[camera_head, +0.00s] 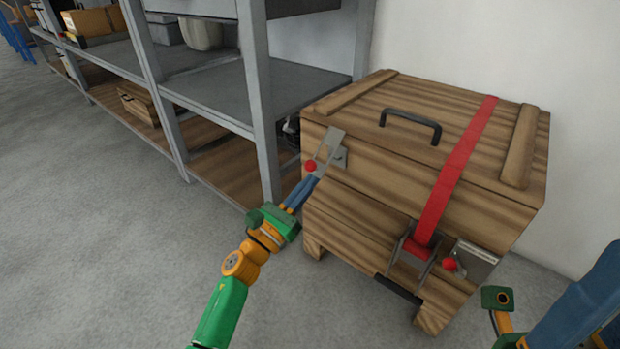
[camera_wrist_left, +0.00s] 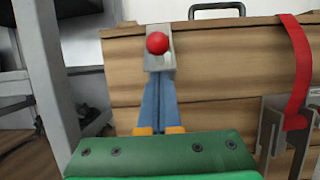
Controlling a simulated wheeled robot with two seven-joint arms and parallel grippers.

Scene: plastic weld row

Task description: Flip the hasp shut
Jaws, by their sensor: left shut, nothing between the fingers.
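A wooden crate (camera_head: 390,205) with a closed lid stands on the floor. At the left of its front is a grey metal hasp (camera_head: 329,145) with a red knob (camera_head: 311,166). Its leaf slopes down and out from the lid edge; I cannot tell the gap to the front. The wrist view also shows the hasp (camera_wrist_left: 161,61) and knob (camera_wrist_left: 157,43). My left gripper (camera_head: 314,180) is shut and empty, its blue fingertips just below the knob; contact is unclear. My right gripper's fingers are not clearly shown; part of that arm is at the lower right.
A red strap (camera_head: 462,165) crosses the lid to a metal buckle (camera_head: 413,257). Beside it are a metal plate (camera_head: 475,258) and a second red knob (camera_head: 449,265). A black handle (camera_head: 411,122) is on the lid. Grey shelving (camera_head: 258,90) stands close on the left. Floor in front is clear.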

